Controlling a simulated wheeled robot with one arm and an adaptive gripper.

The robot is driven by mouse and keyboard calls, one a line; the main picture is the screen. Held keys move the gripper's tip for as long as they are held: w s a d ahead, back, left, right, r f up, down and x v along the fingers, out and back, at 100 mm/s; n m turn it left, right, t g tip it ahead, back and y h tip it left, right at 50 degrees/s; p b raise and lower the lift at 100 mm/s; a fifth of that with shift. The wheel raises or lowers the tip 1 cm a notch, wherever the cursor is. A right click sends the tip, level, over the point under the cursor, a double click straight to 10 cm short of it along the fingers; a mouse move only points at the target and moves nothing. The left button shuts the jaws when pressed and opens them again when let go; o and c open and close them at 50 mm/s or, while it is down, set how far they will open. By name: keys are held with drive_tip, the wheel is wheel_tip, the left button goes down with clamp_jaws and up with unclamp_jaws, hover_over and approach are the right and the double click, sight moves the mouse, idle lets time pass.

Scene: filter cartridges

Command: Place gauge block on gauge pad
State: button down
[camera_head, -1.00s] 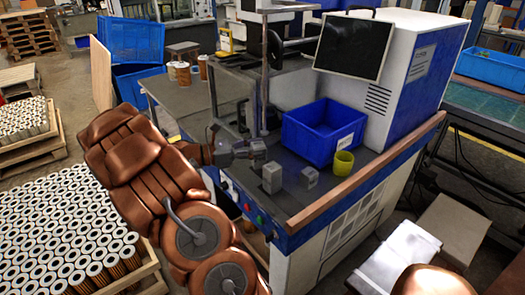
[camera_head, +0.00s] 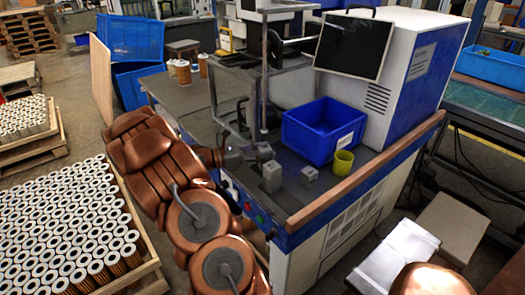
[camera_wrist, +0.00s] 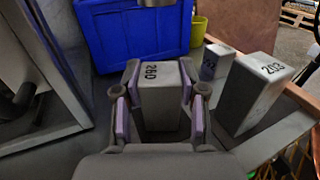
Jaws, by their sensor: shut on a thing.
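My gripper (camera_wrist: 158,108) is shut on a grey block marked 260 (camera_wrist: 160,76), with one finger on each side of it. In the head view my gripper (camera_head: 262,154) is at the left side of the bench top, and the held block is hard to make out there. A taller grey block marked 203 (camera_wrist: 250,92) stands to the right of the fingers, apart from them; it also shows in the head view (camera_head: 272,178). A smaller grey block (camera_wrist: 215,62) with a dark label stands farther off. I cannot pick out the gauge pad.
A blue bin (camera_head: 312,134) and a yellow cup (camera_head: 343,162) stand behind the blocks. A wooden rail (camera_head: 350,187) edges the bench. A metal stand (camera_head: 264,80) rises behind my gripper. The white machine (camera_head: 400,70) bounds the back right.

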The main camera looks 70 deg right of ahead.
drive_tip(key=shift+f, duration=0.1)
drive_tip(key=c, duration=0.7)
unclamp_jaws()
drive_tip(key=shift+o, duration=0.2)
drive_tip(key=b+v, duration=0.1)
drive_tip(key=v, duration=1.1)
drive_tip(key=s+a+m+t+y, duration=0.2)
drive_tip(key=s+a+t+y, duration=0.1)
drive_tip(key=a, duration=1.1)
drive_tip(key=s+a+m+t+y, duration=0.3)
drive_tip(key=s+a+t+y, duration=0.1)
drive_tip(key=a, duration=1)
drive_tip(key=s+a+m+t+y, duration=0.2)
drive_tip(key=s+a+t, duration=0.3)
drive_tip(key=a, duration=0.8)
drive_tip(key=shift+s+a+f+m+y, duration=0.3)
drive_tip(key=shift+s+a+y, duration=0.1)
drive_tip(key=shift+y, duration=0.5)
drive_tip(key=s+p+v, duration=0.2)
drive_tip(key=p+v, duration=0.7)
drive_tip(key=v, duration=0.1)
drive_tip(key=shift+r+t+p, duration=0.15)
drive_tip(key=shift+t+p, duration=0.15)
drive_tip(key=shift+p, duration=0.1)
